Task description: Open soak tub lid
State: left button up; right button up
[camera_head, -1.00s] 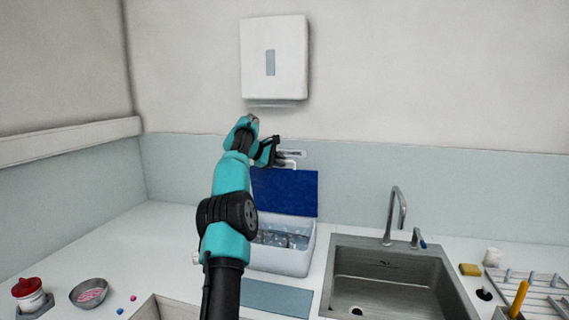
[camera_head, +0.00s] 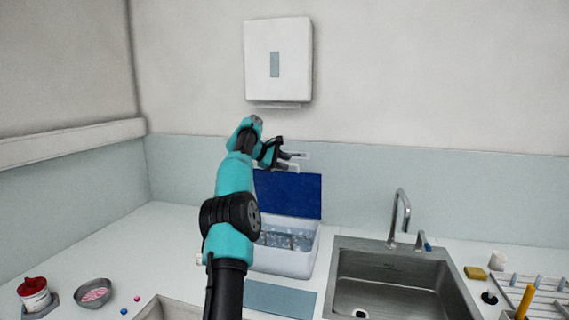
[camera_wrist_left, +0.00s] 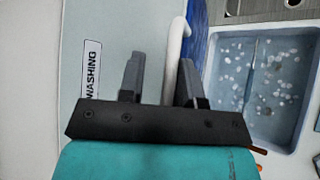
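The white soak tub (camera_head: 283,262) stands on the counter behind my left arm, with its dark blue lid (camera_head: 290,194) raised upright against the back wall. In the left wrist view, the tub's inside (camera_wrist_left: 262,85) shows bluish liquid with pale specks, and a strip of the blue lid (camera_wrist_left: 199,35) shows at the top. My left gripper (camera_head: 286,161) is at the lid's top edge. In the wrist view its fingers (camera_wrist_left: 160,80) are apart, with the white lid handle (camera_wrist_left: 177,50) close beside the right-hand finger. I cannot tell whether they touch. My right gripper is out of view.
A steel sink (camera_head: 390,285) with a tap (camera_head: 400,215) is right of the tub. A white dispenser (camera_head: 278,60) hangs on the wall above. A metal bowl (camera_head: 93,292) and red-capped jar (camera_head: 34,293) stand at left. A "WASHING" label (camera_wrist_left: 91,70) is on the wall.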

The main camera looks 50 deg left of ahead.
pick_arm(q)
jog(key=v, duration=1.7)
jog(key=shift+s, duration=0.1)
